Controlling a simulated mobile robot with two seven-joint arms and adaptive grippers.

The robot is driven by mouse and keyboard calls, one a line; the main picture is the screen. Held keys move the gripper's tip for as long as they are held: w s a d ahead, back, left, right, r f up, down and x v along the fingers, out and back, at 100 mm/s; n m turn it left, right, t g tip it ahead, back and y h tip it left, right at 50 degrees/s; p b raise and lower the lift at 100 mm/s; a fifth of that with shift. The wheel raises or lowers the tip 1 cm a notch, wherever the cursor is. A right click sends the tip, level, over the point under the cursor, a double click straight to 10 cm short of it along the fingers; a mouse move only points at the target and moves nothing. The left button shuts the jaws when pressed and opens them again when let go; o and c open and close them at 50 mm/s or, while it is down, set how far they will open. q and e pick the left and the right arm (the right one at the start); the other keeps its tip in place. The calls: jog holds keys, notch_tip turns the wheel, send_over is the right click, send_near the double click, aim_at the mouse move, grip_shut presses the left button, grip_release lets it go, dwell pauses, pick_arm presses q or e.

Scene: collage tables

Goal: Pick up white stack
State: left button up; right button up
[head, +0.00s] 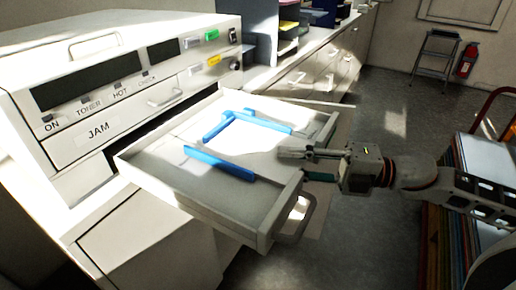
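A bright white area that looks like a white paper stack (243,136) lies in the pulled-out printer drawer (222,204), between blue guides (220,164). Glare washes out its edges, so its thickness cannot be told. My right gripper (300,165) reaches in from the right at the drawer's right wall. Its fingers are apart, one above the wall's rim and one lower, partly hidden by the wall. It holds no paper that I can see. Another white top surface (485,158) shows on the right, above several coloured sheets. My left gripper is out of view.
The printer (110,90) stands at the left, with its drawer sticking out towards the right. The drawer handle (296,222) faces front right. Counters with paper trays (290,30) run along the back. A step stool (435,55) and fire extinguisher (467,60) stand far right. The floor between is clear.

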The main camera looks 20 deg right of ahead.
grip_shut()
jog(key=shift+r, duration=0.15)
notch_tip(320, 180, up, 20)
jog(key=p, duration=0.3)
dwell(0.6)
